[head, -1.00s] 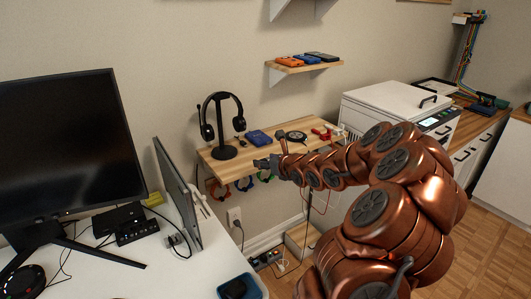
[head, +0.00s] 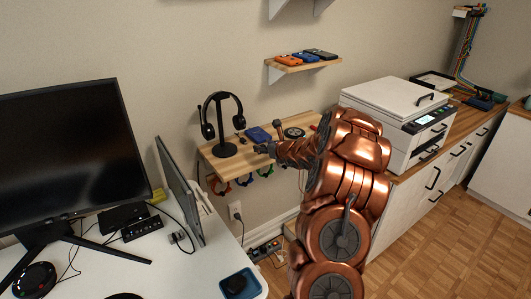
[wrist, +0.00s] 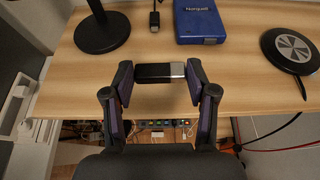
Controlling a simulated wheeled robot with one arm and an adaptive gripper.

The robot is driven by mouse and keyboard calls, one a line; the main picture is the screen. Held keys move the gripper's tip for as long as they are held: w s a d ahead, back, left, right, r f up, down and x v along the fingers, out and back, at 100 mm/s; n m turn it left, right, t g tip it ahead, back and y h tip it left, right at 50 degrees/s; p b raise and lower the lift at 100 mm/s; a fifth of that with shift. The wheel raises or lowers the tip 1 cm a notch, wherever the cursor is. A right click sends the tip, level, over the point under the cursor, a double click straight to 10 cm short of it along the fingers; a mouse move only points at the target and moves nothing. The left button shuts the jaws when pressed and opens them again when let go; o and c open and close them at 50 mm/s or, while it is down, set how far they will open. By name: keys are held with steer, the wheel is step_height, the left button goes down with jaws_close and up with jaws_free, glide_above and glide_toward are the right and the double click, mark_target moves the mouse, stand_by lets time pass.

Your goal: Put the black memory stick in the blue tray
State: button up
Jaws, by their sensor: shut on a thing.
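The black memory stick (wrist: 158,72), with a silver end, is held crosswise between the fingertips of my gripper (wrist: 160,78) in the wrist view. My gripper is shut on it above the front part of a wooden wall shelf (wrist: 235,85). In the head view my gripper (head: 262,149) shows small at the shelf's front edge, and the stick cannot be made out. The blue tray (head: 253,281) sits on the white desk at the bottom of the head view, with a dark object (head: 236,284) in it.
The shelf also holds a headphone stand (head: 223,150), a blue drive (wrist: 200,22) and a round black-and-silver device (wrist: 290,47). Cables hang below it. A thin upright screen (head: 181,190) stands on the desk between tray and monitor (head: 75,160). A printer (head: 395,105) stands right.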

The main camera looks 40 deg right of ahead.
mark_target(265, 159)
steer(key=shift+f+p, duration=0.4)
steer(key=shift+f, duration=1.35)
steer(key=shift+f, duration=0.2)
steer(key=o, duration=0.7)
steer(key=shift+o, duration=0.2)
steer(key=shift+r, duration=0.1)
